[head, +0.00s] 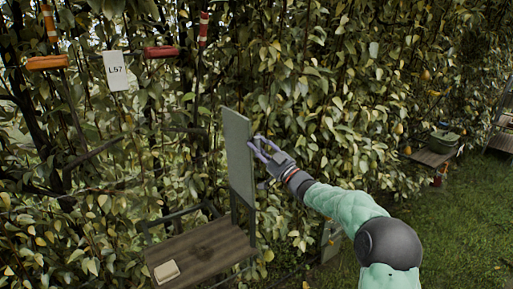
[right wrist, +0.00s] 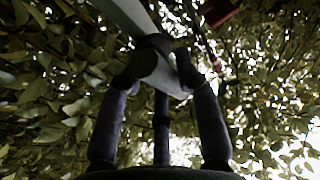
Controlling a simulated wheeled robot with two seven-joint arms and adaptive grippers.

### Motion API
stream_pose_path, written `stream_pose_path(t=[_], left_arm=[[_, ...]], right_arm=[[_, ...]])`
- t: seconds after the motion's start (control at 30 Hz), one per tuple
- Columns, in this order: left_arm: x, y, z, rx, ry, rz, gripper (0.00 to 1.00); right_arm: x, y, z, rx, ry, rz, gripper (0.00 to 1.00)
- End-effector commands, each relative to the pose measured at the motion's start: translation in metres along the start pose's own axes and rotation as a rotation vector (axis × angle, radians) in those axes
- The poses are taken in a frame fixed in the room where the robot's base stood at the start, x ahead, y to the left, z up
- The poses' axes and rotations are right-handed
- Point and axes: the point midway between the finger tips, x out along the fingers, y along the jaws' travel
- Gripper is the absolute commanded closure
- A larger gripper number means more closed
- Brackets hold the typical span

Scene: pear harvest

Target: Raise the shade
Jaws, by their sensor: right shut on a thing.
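The shade is a flat grey-green panel (head: 238,158). It stands upright at the right side of a small wooden shelf (head: 200,252), on a thin dark post. My right gripper (head: 256,149) comes in from the right and is shut on the shade's right edge, near its middle height. In the right wrist view the fingers (right wrist: 162,66) close around a pale strip of the shade (right wrist: 125,15), which runs up and to the left. My left gripper is not in view.
A small cream block (head: 166,271) lies on the shelf's front left. A white tag marked L57 (head: 117,71) hangs in the hedge between an orange bar (head: 47,62) and a red one (head: 160,52). Another shelf with a green container (head: 443,140) stands far right. Grass is open at lower right.

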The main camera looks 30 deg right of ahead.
Motion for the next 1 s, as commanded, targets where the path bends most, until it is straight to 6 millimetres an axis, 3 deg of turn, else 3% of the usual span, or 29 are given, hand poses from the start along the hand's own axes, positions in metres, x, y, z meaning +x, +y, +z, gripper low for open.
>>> stream_pose_path(t=[0.2,0.23,0.3,0.73,1.0], left_arm=[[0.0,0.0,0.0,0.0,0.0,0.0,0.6],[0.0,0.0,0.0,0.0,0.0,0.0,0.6],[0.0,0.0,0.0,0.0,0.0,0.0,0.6],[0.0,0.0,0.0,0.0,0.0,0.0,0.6],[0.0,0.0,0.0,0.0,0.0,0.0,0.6]], right_arm=[[0.001,-0.001,-0.004,-0.003,0.008,-0.003,1.0],[0.001,-0.001,-0.004,-0.003,0.008,-0.002,0.59],[0.001,-0.001,-0.004,-0.003,0.007,-0.002,0.42],[-0.006,0.0,-0.002,-0.002,0.002,0.0,0.42],[-0.052,0.001,-0.002,-0.002,0.001,0.002,0.42]])
